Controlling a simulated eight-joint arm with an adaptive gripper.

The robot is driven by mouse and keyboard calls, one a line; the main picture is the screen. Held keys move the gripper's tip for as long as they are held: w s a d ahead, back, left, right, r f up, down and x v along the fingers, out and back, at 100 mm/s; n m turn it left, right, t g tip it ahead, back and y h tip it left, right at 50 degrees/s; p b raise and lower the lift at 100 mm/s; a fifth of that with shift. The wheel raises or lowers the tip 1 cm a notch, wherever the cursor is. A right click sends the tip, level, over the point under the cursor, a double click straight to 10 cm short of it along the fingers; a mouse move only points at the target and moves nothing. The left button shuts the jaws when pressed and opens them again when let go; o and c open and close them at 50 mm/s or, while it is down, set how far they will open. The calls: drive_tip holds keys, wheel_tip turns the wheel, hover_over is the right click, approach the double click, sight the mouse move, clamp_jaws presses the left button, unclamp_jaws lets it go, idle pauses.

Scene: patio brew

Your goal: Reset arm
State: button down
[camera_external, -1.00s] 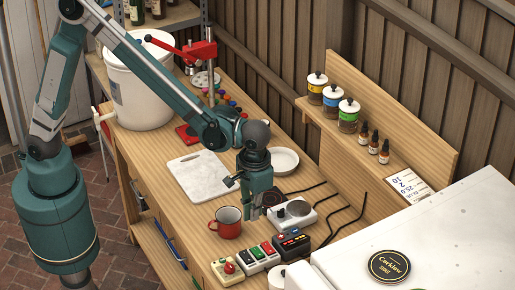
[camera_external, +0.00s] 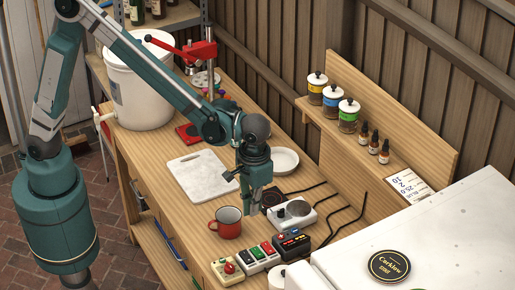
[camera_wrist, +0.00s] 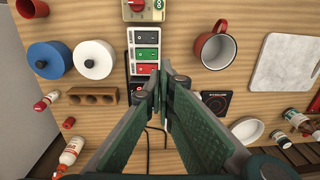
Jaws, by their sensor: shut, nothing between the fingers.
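My gripper (camera_external: 254,211) points down above the wooden workbench (camera_external: 190,215), right of the red enamel mug (camera_external: 228,222) and left of the small scale (camera_external: 295,213). Its green fingers are together and hold nothing. In the wrist view my gripper (camera_wrist: 160,75) reaches in from the bottom, with the control box with red and green switches (camera_wrist: 146,48) just beyond its tips. The mug (camera_wrist: 216,47) stands empty to the right there. My fingers and wrist hide part of the bench and the scale in the wrist view.
A white cutting board (camera_external: 202,177) lies behind the mug, with a white plate (camera_external: 284,160) to its right. A white bucket (camera_external: 140,85) and red bottle capper (camera_external: 195,52) stand at the back. Jars (camera_external: 331,100) and dropper bottles line the right shelf. A white chest (camera_external: 440,240) fills the front right.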

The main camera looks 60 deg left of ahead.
drive_tip(key=a+r+t+b, duration=0.1)
drive_tip(key=a+r, duration=0.2)
drive_tip(key=a, duration=0.6)
drive_tip(key=w+a+r+t+h+b, duration=0.1)
drive_tip(key=a+r+b, duration=0.15)
drive_tip(key=a, duration=0.55)
drive_tip(key=a+r+t, duration=0.1)
drive_tip(key=a+r, duration=0.3)
drive_tip(key=a, duration=0.5)
drive_tip(key=s+a+t+b, duration=0.1)
drive_tip(key=s+a, duration=0.3)
drive_tip(key=a, duration=0.4)
drive_tip(key=s+a+f+t+b, duration=0.1)
drive_tip(key=s+a, duration=0.3)
drive_tip(key=a, duration=0.5)
drive_tip(key=s+a+f+t+b, duration=0.1)
drive_tip(key=s+a+t+b, duration=0.1)
drive_tip(key=a, duration=0.6)
drive_tip(key=shift+s+a+y+b, duration=0.15)
drive_tip(key=shift+s+y+b, duration=0.25)
drive_tip(key=shift+s, duration=0.9)
wheel_tip(320, 180, down, 16)
drive_tip(key=b, duration=1.6)
drive_tip(key=shift+r, duration=0.2)
